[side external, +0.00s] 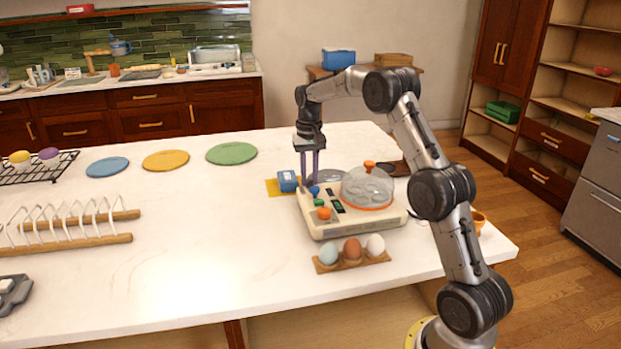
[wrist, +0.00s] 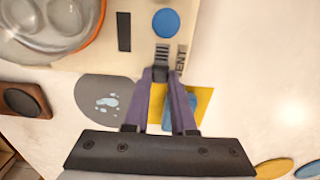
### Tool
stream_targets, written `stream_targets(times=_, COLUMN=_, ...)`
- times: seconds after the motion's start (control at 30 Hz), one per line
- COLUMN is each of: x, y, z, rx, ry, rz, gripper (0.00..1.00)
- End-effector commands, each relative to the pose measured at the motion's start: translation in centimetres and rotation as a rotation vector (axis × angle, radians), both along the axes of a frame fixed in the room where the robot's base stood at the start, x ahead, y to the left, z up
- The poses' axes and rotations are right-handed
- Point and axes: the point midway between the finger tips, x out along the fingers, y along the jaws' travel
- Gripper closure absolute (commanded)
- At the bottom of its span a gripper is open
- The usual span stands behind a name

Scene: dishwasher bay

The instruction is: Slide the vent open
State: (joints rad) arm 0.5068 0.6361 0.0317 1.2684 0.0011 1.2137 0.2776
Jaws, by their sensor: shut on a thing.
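A cream egg cooker (side external: 370,223) with a clear dome lid (side external: 368,188) stands on the white counter. The fingertips hide most of the slider. In the side view my gripper (side external: 313,183) points down at the cooker's back left edge, and the slider cannot be made out there.
A blue block (side external: 288,181) on a yellow mat lies close behind my fingers. A grey round patch with pale blue marks (wrist: 103,98) lies beside the cooker. An egg holder (side external: 352,262) stands in front. The counter to the left is mostly clear up to a rack (side external: 75,240).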

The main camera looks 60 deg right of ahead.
Motion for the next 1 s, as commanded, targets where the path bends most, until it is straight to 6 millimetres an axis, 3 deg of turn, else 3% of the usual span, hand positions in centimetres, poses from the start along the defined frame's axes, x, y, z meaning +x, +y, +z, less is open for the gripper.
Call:
stream_targets(times=0.2, x=0.3, y=-0.4, z=0.3, rx=-0.011, ry=-0.016, rz=-0.001, gripper=1.0)
stream_targets(times=0.23, x=0.3, y=-0.4, z=0.3, rx=-0.012, ry=-0.016, rz=-0.001, gripper=0.71)
stream_targets(times=0.4, x=0.2, y=-0.3, z=0.2, rx=-0.009, ry=-0.012, rz=-0.001, gripper=0.45)
stream_targets(times=0.77, x=0.2, y=-0.2, z=0.6, rx=-0.007, ry=-0.01, rz=-0.001, gripper=0.45)
stream_targets(times=1.0, x=0.3, y=-0.2, z=4.5, rx=-0.01, ry=-0.014, rz=-0.001, gripper=0.45)
